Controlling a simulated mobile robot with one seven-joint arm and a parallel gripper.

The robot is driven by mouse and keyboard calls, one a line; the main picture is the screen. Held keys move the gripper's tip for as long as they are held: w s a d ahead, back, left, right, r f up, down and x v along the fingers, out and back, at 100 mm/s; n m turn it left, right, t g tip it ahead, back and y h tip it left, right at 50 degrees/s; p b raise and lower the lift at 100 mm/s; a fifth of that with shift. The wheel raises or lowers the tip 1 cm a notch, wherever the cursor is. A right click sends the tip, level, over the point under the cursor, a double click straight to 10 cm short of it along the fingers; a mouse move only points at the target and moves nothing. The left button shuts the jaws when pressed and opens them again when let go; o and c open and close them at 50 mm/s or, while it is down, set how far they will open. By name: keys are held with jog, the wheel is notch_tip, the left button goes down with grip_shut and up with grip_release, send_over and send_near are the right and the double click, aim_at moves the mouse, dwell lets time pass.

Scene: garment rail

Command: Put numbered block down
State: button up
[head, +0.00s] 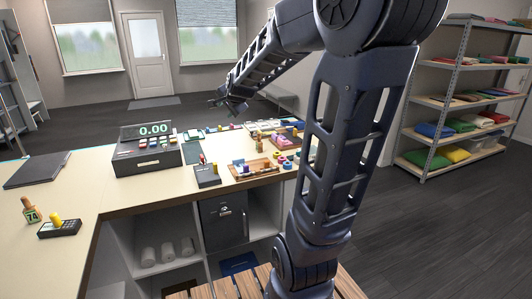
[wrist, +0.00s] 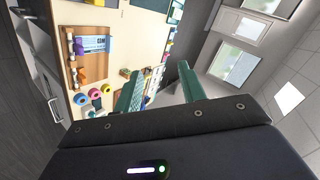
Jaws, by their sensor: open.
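A small block marked 74 (head: 32,214), with a tan upper part and a green numbered face, stands on the left end of the counter (head: 95,180) in the head view. My gripper (head: 222,100) is far to its right and back, raised above the counter's far side. In the wrist view its two green fingers (wrist: 160,88) are apart, with nothing held between them. The wrist view is turned sideways and does not clearly show the numbered block.
A dark keypad (head: 60,229) with a yellow piece stands beside the block. A till (head: 148,150) reading 0.00, a small dark stand (head: 207,175) and a wooden tray (head: 254,169) crowd the counter's middle. Colored rolls (wrist: 94,94) lie near the tray. A laptop-like dark slab (head: 37,169) lies left.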

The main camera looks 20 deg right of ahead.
jog(key=s+d+f+n+g, duration=0.2)
jog(key=s+n, duration=0.4)
jog(key=s, duration=0.8)
jog(key=s+d+f+n+g+h, duration=0.1)
jog(key=s+n, duration=0.5)
jog(key=s, duration=0.8)
notch_tip(320, 180, down, 3)
jog(key=d+g, duration=0.1)
jog(key=g, duration=0.2)
jog(key=shift+s, duration=0.2)
jog(key=shift+r, duration=0.1)
